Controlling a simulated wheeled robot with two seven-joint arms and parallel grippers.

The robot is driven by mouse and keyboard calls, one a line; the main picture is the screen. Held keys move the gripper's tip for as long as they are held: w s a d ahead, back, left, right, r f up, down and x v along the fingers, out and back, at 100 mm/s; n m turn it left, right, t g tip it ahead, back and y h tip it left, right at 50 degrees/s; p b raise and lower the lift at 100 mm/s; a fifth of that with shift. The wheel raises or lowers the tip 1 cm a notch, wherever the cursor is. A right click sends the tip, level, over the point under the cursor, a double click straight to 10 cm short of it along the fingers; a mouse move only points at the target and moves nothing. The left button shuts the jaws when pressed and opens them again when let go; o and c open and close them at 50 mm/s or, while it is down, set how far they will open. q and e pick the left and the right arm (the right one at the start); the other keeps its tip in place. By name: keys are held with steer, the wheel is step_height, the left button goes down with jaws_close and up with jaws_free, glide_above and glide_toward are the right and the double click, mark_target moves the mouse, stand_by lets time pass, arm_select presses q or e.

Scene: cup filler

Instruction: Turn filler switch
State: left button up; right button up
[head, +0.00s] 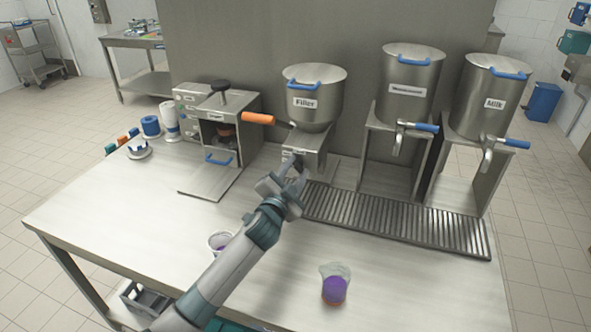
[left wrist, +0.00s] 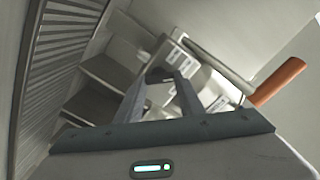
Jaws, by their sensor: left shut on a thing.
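The filler (head: 316,95) is a steel hopper with a blue handle and an orange lever, on a box-shaped base (head: 305,145) at the back middle of the table. My left gripper (head: 296,172) reaches up to the front of this base. In the left wrist view its two fingers (left wrist: 160,86) are shut on the dark switch knob (left wrist: 158,73), which they partly hide. The switch's exact angle cannot be told. The filler's orange lever (head: 258,118) points left in the head view and also shows in the left wrist view (left wrist: 278,82). My right gripper is in neither view.
A cup with purple and orange filling (head: 334,287) stands at the front of the table. Another cup (head: 219,241) stands beside my left arm. A grated drip tray (head: 400,222) lies right of the gripper, below two taller dispensers (head: 408,75). A sealing machine (head: 222,125) stands left.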

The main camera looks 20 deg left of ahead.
arm_select(q)
steer(key=o, duration=1.1)
steer(key=shift+c, duration=0.2)
steer(key=shift+s, duration=0.1)
steer(key=s+b, duration=0.4)
steer(key=s, duration=1.3)
steer(key=shift+s+a, duration=0.15)
steer(key=shift+a, duration=0.1)
